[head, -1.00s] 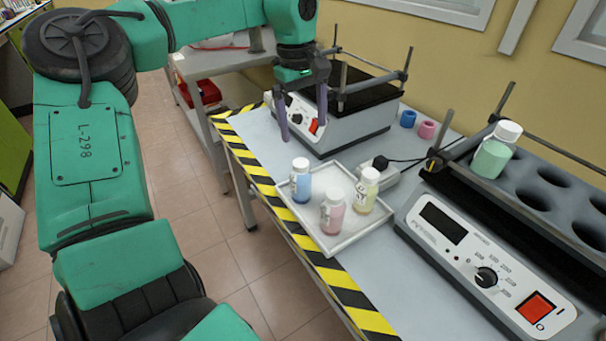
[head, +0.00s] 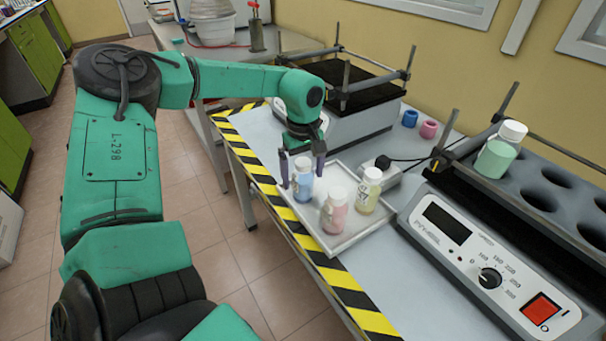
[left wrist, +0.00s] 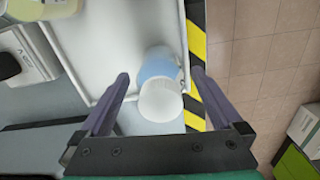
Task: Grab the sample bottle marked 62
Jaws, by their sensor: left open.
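A white tray (head: 345,246) holds three white-capped bottles: a blue one (head: 303,190), a pink one (head: 334,215) and a yellow one (head: 367,192). I cannot read a number on any of them. My left gripper (head: 302,174) is open and points down, with one finger on either side of the blue bottle's upper part. In the left wrist view, the blue bottle (left wrist: 157,68) and its white cap lie between the spread fingers of the gripper (left wrist: 160,77), with gaps showing. My right gripper is out of view.
A bottle of green liquid (head: 495,155) stands in a dark rack on the device (head: 470,245) at right. Another device (head: 355,125) with a black top and upright posts stands behind my left gripper.

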